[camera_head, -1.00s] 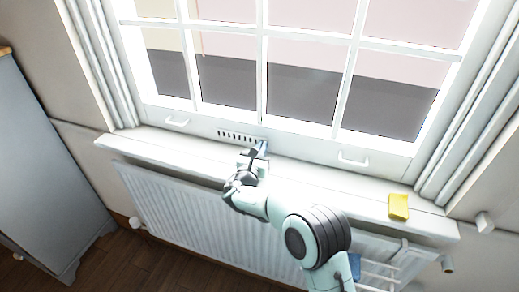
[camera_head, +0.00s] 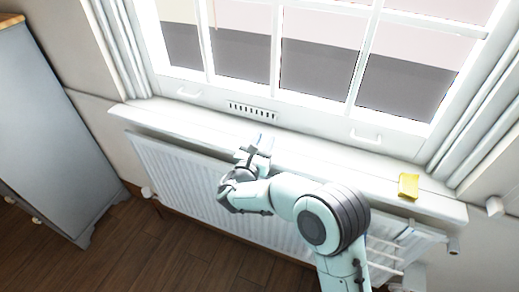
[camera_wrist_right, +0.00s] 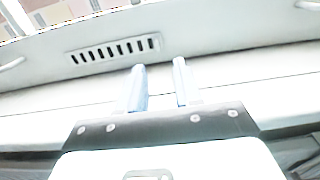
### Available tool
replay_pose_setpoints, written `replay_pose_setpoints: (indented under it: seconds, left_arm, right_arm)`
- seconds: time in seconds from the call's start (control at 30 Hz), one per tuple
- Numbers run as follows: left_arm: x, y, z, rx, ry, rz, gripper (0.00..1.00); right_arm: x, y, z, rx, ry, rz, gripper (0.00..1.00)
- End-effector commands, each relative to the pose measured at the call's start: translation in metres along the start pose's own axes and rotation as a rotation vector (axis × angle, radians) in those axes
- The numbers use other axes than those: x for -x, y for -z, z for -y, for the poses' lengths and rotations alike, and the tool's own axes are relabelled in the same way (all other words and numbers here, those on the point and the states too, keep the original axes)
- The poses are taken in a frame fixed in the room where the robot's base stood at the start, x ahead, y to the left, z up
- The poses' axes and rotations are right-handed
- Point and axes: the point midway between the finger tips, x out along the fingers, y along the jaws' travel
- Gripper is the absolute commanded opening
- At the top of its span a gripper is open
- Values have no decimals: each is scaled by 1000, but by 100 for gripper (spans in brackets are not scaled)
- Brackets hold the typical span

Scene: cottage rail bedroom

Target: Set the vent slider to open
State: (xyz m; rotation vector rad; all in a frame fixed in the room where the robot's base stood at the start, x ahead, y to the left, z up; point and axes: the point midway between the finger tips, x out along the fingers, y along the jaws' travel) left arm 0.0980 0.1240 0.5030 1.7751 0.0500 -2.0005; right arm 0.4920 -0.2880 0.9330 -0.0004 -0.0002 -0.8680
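The vent (camera_head: 252,111) is a pale strip with a row of dark slots in the window's bottom rail. It also shows in the right wrist view (camera_wrist_right: 115,49), where the slots look dark and uncovered. A separate slider knob is too small to make out. My right gripper (camera_head: 264,142) is over the sill, below and slightly right of the vent, apart from it. In the right wrist view its two bluish fingers (camera_wrist_right: 160,82) stand apart with nothing between them. My left gripper is not in view.
The white sill (camera_head: 330,168) runs under the window, with a yellow block (camera_head: 408,186) at its right. Two window handles (camera_head: 366,137) flank the vent. A radiator (camera_head: 180,175) is below, and a grey-blue cabinet (camera_head: 45,130) stands at left.

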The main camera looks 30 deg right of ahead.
Motion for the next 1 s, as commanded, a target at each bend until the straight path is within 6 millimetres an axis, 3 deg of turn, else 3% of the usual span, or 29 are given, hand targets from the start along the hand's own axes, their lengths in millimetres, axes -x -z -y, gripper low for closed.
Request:
replay_pose_setpoints:
  seconds: [0.1,0.3,1.0]
  left_arm:
    - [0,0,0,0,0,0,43]
    - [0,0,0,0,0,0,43]
    - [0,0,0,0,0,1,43]
  right_arm:
    - [21,0,-1,0,-4,-1,34]
    - [37,0,0,0,0,1,34]
    - [38,0,0,0,0,0,34]
